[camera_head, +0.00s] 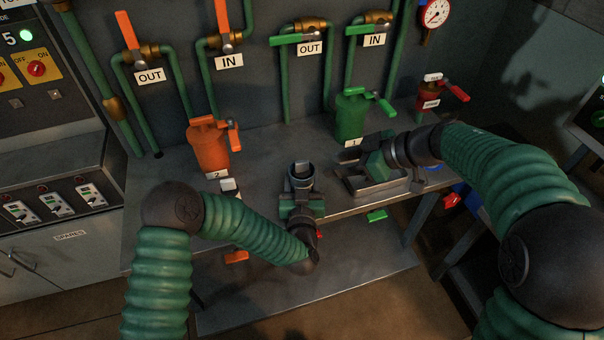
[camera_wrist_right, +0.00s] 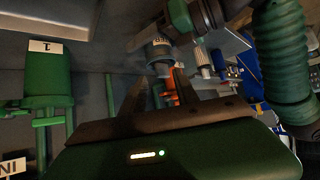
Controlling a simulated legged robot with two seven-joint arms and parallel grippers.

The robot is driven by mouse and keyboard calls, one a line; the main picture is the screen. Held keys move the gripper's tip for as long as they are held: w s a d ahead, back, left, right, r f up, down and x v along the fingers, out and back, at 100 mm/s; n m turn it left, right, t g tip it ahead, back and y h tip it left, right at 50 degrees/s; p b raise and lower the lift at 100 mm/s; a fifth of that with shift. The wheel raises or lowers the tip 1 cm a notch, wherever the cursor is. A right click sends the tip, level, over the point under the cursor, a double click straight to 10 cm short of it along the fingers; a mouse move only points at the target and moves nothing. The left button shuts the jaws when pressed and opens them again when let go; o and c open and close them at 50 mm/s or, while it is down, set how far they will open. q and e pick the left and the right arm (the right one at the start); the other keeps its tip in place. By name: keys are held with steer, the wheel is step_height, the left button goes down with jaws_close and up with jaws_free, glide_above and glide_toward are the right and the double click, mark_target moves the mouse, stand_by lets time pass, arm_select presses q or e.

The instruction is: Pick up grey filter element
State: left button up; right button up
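A grey cylinder (camera_head: 301,170), which looks like the grey filter element, is upright at the front middle of the bench. It also shows in the right wrist view (camera_wrist_right: 158,49), beyond my right fingertips. My left gripper (camera_head: 301,187) is at the cylinder with dark fingers around its lower part; whether they press on it is hidden. My right gripper (camera_head: 350,166) is over the metal tray (camera_head: 377,193), pointing left toward the cylinder. In the right wrist view its two fingers (camera_wrist_right: 160,88) are apart with nothing held between them.
An orange housing (camera_head: 209,150) and a green housing (camera_head: 350,116) stand at the back under valves and pipes. A small white-topped item (camera_head: 229,186) is left of the cylinder. A red-handled part (camera_head: 431,92) is at the back right. The bench front edge is close.

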steer(key=shift+o, duration=2.2)
steer(key=w+r+m+t+h, duration=0.1)
steer(key=w+r+t, duration=0.3)
steer(key=w+r, duration=0.2)
steer(key=w, duration=0.2)
steer(key=shift+w+a+r+t, duration=0.2)
steer(key=shift+w+a+t, duration=0.05)
steer(key=shift+w+t, duration=0.15)
steer(key=w+d+r+m+t+h, duration=0.4)
steer(key=w+r+m+t+h, duration=0.15)
steer(key=w+r, duration=0.2)
steer(key=m+g+h, duration=0.1)
steer(key=m+g, duration=0.2)
steer(key=g, duration=0.8)
glide_toward(302, 162)
steer(key=shift+n, duration=0.25)
steer(key=x, duration=0.9)
steer(key=shift+f, duration=0.15)
